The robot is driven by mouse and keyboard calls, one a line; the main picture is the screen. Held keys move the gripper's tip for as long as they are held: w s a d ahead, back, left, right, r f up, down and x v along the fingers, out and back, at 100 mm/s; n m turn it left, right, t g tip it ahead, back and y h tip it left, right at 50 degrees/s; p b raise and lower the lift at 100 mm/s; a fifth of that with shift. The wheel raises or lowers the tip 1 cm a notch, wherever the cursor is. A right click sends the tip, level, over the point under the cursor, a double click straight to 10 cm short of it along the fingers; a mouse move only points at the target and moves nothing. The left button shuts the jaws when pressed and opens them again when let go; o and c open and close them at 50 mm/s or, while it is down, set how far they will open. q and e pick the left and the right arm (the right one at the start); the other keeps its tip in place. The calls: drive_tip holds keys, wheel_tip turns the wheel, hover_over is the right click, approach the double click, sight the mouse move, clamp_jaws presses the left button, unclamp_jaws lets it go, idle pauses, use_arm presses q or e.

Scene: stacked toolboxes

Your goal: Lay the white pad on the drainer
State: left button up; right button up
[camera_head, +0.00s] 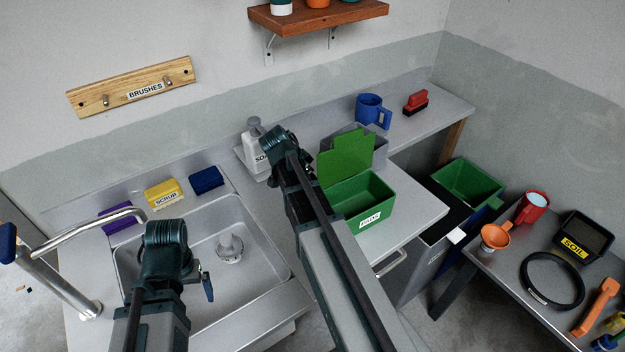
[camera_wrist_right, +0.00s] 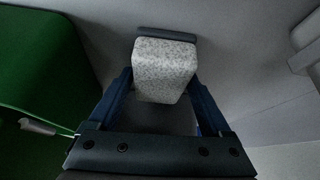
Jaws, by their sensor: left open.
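The white pad (camera_wrist_right: 164,72), pale and speckled, is between the two blue fingers of my right gripper (camera_wrist_right: 160,85) in the right wrist view. The fingers look closed against its sides, over a grey surface. A dark bar (camera_wrist_right: 167,35) shows at its far edge; I cannot tell whether it belongs to the pad. In the head view my right arm's wrist hides its fingers and the pad. My left gripper (camera_head: 207,284) is open and empty over the sink. I cannot clearly identify the drainer; a grey container (camera_head: 378,147) stands behind the green lid.
A green PADS box (camera_head: 376,207) with its lid raised stands right of my right arm. A bottle (camera_head: 252,150) stands behind that arm. The sink (camera_head: 265,245) has a tap at left. Purple, yellow and blue blocks line its back. A blue mug (camera_head: 370,110) is on the back shelf.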

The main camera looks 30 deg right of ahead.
drive_tip(key=shift+o, duration=1)
drive_tip(key=shift+r, duration=0.1)
drive_tip(key=shift+r+p, duration=0.3)
drive_tip(key=shift+p, duration=0.05)
drive_tip(key=p+v, duration=1)
drive_tip(key=v, duration=0.1)
drive_tip(key=shift+a+r, duration=0.2)
drive_tip(key=shift+r, duration=0.05)
drive_tip(key=b+x, duration=1)
drive_tip(key=x, duration=0.2)
drive_tip(key=shift+f+b, duration=0.2)
drive_tip(key=shift+b, duration=0.15)
drive_tip(key=shift+r, duration=0.1)
